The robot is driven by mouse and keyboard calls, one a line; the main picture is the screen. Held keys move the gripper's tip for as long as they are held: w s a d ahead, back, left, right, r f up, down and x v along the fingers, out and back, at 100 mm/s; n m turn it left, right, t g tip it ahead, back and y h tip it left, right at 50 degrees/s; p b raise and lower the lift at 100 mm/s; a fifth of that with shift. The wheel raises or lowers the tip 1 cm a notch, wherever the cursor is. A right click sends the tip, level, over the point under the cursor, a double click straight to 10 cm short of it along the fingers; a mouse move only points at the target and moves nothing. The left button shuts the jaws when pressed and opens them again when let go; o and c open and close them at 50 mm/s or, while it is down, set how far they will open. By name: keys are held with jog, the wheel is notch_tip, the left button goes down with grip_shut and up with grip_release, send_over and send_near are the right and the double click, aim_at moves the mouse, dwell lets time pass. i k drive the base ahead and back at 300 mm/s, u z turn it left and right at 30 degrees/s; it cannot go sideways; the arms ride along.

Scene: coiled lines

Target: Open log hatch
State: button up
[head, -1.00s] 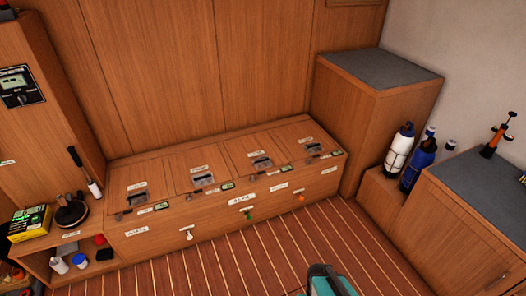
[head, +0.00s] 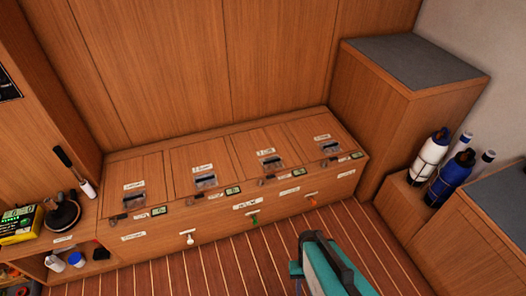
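A long wooden bench (head: 145,249) stands against the panelled wall in the head view. Its top has several hatch lids in a row, such as the leftmost lid (head: 120,171) and the rightmost lid (head: 305,127). All lids lie flat and shut. Each has a small label, a dark grey recessed latch (head: 205,180), and a clasp and small green display at its front edge. The labels are too small to read, so I cannot tell which is the log hatch. My gripper's fingers do not show. A teal and dark part, seemingly of my arm, rises at the bottom centre.
White, green and orange knobs (head: 253,219) stick out of the bench front. A tall grey-topped cabinet (head: 364,118) bounds the right end, with bottles (head: 452,178) beside it. A low shelf with small items (head: 63,213) is at left. The striped floor (head: 215,268) before the bench is clear.

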aim_at(267, 150)
jog(key=u, duration=0.75)
jog(key=i, duration=0.85)
jog(key=u, duration=0.55)
